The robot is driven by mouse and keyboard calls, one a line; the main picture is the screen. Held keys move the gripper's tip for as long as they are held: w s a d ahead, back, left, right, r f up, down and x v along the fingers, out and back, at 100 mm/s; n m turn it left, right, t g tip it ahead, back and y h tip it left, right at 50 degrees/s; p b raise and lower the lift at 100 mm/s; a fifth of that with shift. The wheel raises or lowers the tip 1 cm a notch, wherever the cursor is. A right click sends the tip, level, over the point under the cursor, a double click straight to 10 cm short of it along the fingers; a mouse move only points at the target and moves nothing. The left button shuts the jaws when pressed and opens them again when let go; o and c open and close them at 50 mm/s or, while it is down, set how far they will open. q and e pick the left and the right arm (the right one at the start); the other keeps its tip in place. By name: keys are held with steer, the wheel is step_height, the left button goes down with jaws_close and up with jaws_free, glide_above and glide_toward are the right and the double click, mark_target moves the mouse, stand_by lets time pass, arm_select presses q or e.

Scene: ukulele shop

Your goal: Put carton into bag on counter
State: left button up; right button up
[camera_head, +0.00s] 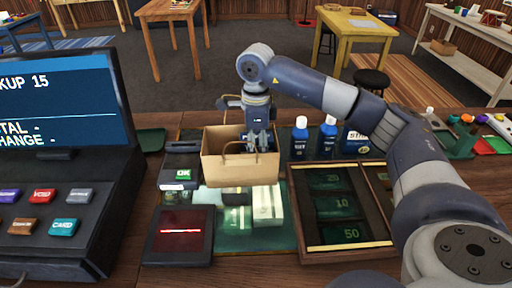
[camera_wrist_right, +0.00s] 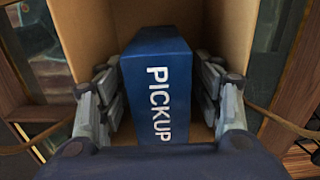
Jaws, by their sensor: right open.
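The brown paper bag (camera_head: 238,172) stands open on the counter (camera_head: 195,120), its handle in front. My right gripper (camera_head: 261,140) points straight down into the bag's mouth. In the right wrist view, a dark blue carton marked PICKUP (camera_wrist_right: 157,95) is between the spread fingers of the right gripper (camera_wrist_right: 160,105), with the cardboard walls of the bag (camera_wrist_right: 215,22) around it. The fingers are open on both sides of the carton. Whether the carton rests on the bag's bottom cannot be told. In the head view the carton is mostly hidden by the gripper and bag. My left gripper is not in view.
A cash register (camera_head: 65,150) fills the left. A card terminal (camera_head: 180,165) and a scanner pad (camera_head: 180,232) are left of the bag. A pale box (camera_head: 267,205) lies in front. Blue bottles (camera_head: 300,138) and an open cash tray (camera_head: 345,248) are on the right.

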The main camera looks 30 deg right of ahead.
step_height(320, 180, up, 12)
stand_by(0.5)
